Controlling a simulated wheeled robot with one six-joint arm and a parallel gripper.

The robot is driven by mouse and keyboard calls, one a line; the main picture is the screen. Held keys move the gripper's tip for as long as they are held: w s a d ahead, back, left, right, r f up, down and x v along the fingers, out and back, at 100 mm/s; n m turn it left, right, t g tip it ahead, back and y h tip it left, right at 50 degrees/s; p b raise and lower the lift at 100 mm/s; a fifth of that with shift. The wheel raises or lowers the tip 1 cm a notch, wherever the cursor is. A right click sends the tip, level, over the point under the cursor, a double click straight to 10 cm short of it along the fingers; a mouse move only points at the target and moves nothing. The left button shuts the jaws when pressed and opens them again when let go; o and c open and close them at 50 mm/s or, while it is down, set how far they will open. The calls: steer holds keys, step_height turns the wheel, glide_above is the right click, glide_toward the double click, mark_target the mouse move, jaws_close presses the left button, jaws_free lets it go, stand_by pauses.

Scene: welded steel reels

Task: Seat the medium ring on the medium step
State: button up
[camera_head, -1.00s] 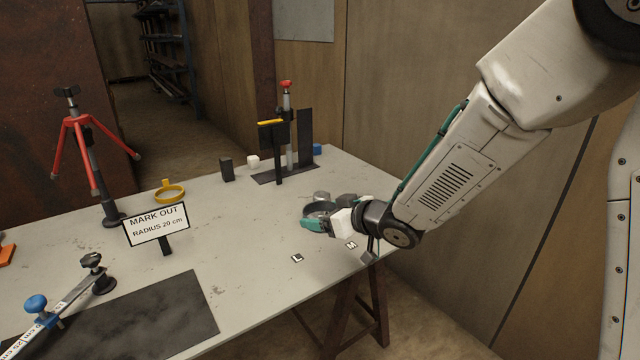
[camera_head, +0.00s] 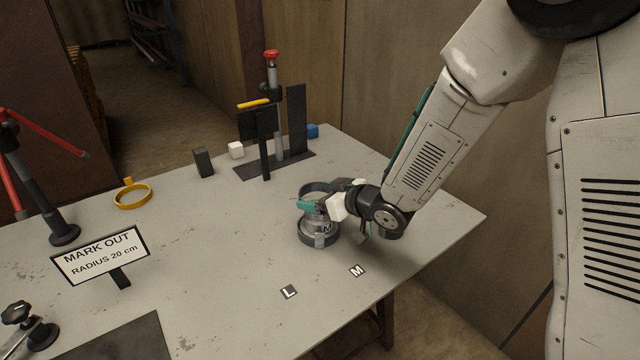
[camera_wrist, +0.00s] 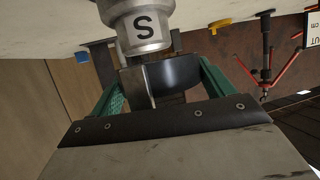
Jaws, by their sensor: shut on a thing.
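My gripper (camera_head: 309,206) is shut on a dark ring (camera_head: 316,187), which I take to be the medium ring. In the wrist view the ring (camera_wrist: 175,73) sits between the teal fingers, with a flat tab beside it. A grey stepped post (camera_head: 320,226) stands on the table just below my gripper, with a wide dark band and tab at its base. The wrist view shows the post's upper part (camera_wrist: 140,28) marked S, close to the ring. The ring seems above the post's top, not around it; exact alignment is unclear. The medium step is not clearly visible.
Tiles marked L (camera_head: 289,291) and M (camera_head: 357,271) lie bare in front. A yellow ring (camera_head: 133,194) and a sign (camera_head: 100,256) are left.

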mark_target(321, 218)
steer(key=shift+w+f, duration=0.5)
steer(key=shift+w, duration=0.05)
steer(key=shift+s, duration=0.15)
steer(key=shift+f, duration=1.95)
steer(key=shift+f, duration=1.4)
stand_by(2.1)
stand_by(0.3)
steer(key=o, duration=1.1)
